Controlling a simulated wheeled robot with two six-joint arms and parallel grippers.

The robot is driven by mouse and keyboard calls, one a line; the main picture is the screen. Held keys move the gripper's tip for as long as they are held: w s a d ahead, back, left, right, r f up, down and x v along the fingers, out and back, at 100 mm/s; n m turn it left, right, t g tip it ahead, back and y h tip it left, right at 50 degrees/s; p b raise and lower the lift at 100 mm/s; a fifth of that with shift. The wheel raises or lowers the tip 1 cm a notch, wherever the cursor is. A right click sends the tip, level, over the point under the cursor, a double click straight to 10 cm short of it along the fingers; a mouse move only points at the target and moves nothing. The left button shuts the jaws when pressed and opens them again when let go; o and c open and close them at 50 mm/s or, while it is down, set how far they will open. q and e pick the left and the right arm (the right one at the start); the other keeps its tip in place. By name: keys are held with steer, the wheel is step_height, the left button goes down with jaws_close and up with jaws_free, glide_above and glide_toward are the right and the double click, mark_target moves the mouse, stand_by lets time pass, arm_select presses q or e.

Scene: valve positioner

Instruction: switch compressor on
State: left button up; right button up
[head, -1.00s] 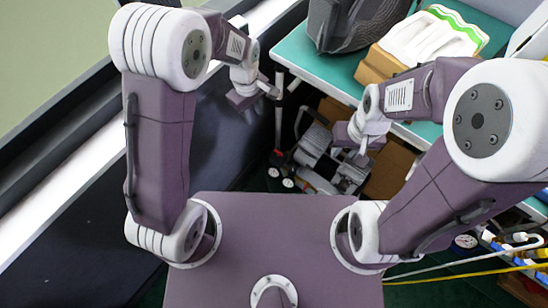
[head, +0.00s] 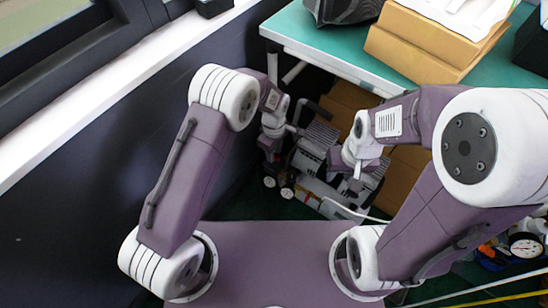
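The compressor (head: 309,160) is a grey and white machine on the floor beneath the green-topped table, with a ribbed top part and a pale cylinder low in front. Two small round gauges (head: 287,192) show at its left front. My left gripper (head: 270,158) points down at the compressor's left side, above the gauges. My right gripper (head: 357,184) points down over its right part and hides some of it. Whether either gripper touches it cannot be told. Both are too small to show their opening. No switch can be made out.
The green table (head: 330,60) overhangs the compressor, with cardboard boxes (head: 430,40) on top and more cardboard behind it. A dark wall (head: 80,190) with a white ledge runs along the left. A white hose and a yellow one lie at the lower right.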

arm_select(q)
steer(key=shift+f, duration=0.7)
jaws_close()
steer(key=shift+r, duration=0.1)
